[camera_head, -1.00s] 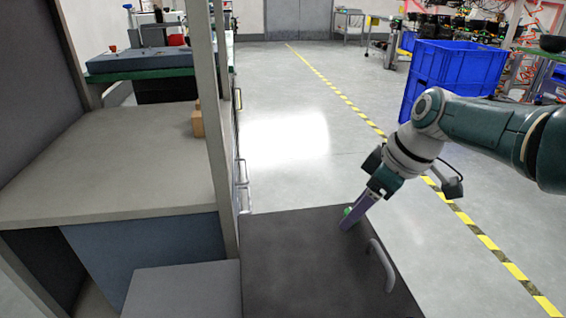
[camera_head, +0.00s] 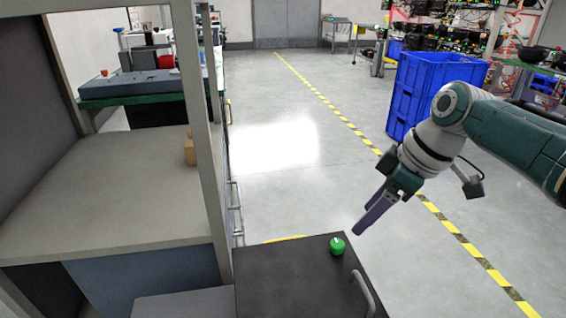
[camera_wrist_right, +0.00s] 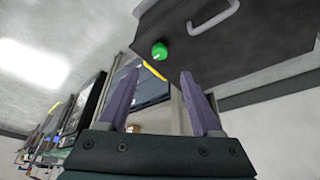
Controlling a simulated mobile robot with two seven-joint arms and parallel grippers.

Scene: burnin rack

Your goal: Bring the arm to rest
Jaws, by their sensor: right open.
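My right gripper (camera_head: 368,222) is held in the air at the right of the black surface, with its purple fingers pointing down and left. It also shows in the right wrist view (camera_wrist_right: 156,82), where the two fingers stand apart with nothing between them. A small green round object (camera_head: 337,245) sits on the black surface (camera_head: 285,275), apart from the fingers. It also shows in the right wrist view (camera_wrist_right: 159,51), beyond the fingertips. My left gripper is not in view.
The black surface has a grey handle (camera_head: 363,292). A grey shelf rack (camera_head: 110,200) with an upright post stands at left, with a small brown block (camera_head: 190,150) on it. Stacked blue crates (camera_head: 432,88) stand behind my right arm. The grey floor between is clear.

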